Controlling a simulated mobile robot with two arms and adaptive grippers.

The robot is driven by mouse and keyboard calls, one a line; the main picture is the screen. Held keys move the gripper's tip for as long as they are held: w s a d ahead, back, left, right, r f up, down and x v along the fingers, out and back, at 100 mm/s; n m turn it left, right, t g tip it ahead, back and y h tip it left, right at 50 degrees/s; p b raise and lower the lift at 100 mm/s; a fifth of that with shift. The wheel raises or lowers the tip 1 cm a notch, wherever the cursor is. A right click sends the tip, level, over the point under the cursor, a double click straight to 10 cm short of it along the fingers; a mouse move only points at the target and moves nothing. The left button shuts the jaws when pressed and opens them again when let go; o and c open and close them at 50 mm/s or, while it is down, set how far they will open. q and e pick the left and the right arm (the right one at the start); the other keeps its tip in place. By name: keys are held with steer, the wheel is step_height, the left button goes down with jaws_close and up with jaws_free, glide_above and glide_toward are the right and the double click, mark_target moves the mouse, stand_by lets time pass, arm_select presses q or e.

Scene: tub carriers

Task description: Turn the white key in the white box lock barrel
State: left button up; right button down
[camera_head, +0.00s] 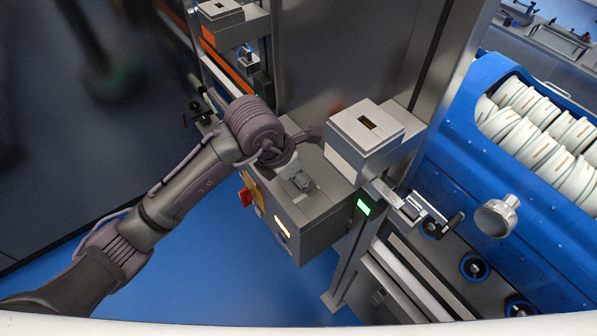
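My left arm comes in from the lower left, and my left gripper (306,158) is over the top of a light grey box (322,212). One dark finger reaches right toward a white box (350,156). The gripper's finger opening is not clear. A small pale block (302,182) shows just below the gripper on the grey box top; I cannot tell whether it is part of a lock. The white box has a dark slot with a brownish inside on top. I cannot make out a white key or a lock barrel. My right gripper is not in view.
The grey box has a red knob (246,198) and a lit label on its front. A green light (363,207) and a metal latch (415,207) are below the white box. A blue machine (450,165) with several white tubs stands right. Blue floor (222,265) is clear.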

arm_select(q)
steer(key=shift+d+f, duration=0.1)
steer(key=shift+f, duration=0.25)
steer(key=c, duration=1.3)
steer(key=n+t+y, duration=0.1)
steer(key=n, duration=0.3)
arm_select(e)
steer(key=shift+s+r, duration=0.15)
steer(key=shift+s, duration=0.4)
